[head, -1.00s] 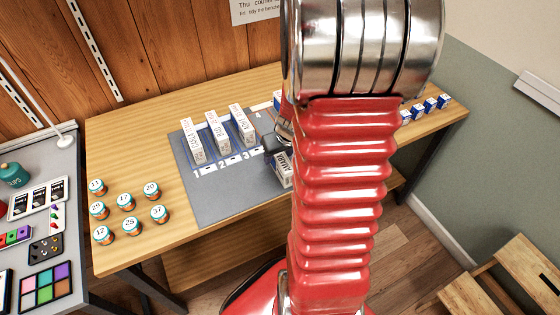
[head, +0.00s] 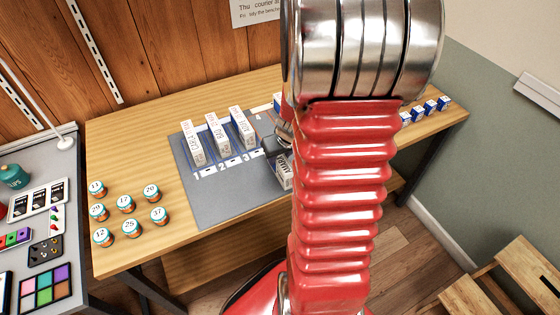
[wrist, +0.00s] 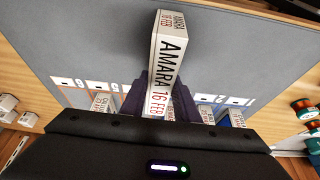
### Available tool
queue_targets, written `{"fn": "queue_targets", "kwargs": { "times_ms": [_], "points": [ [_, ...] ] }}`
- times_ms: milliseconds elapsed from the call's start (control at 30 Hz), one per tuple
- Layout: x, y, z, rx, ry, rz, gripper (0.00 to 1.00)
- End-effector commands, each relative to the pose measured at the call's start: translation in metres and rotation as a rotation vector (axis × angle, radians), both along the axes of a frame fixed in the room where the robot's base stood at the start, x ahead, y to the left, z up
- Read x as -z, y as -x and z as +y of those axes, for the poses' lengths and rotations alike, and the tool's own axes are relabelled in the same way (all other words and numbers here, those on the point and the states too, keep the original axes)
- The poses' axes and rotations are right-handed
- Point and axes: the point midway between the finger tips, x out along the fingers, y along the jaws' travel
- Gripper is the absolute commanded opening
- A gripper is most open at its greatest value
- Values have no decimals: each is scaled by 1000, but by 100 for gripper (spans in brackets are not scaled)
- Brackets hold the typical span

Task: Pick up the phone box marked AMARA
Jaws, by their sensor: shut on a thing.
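The white phone box marked AMARA (wrist: 168,52) stands out from my gripper in the wrist view, its label reading AMARA and 16 FEB. My gripper (wrist: 160,100) is shut on it, with a dark finger on each side. In the head view the box (head: 285,171) shows only in part at the right of the grey mat, beside my arm. My gripper (head: 272,147) is mostly hidden there behind my red arm. Whether the box touches the mat is hard to tell.
Three white boxes (head: 219,139) stand in slots numbered 1 to 3 on the grey mat (head: 215,196). Several numbered jars (head: 125,203) stand on the bench at left. Small blue boxes (head: 430,105) stand at the right end. The mat's front part is clear.

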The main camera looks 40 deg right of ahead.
Motion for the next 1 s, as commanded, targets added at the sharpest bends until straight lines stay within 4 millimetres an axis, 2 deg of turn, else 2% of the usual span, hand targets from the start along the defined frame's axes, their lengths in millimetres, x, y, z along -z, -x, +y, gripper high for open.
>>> {"fn": "queue_targets", "kwargs": {
  "times_ms": [167,367,800,1000],
  "points": [
    [-3,-1,0,-1,1,-2,0],
    [-19,-1,-1,-2,2,-5,0],
    [-86,-1,-1,0,3,-3,0],
    [-100,0,0,0,1,-1,0]
  ]
}}
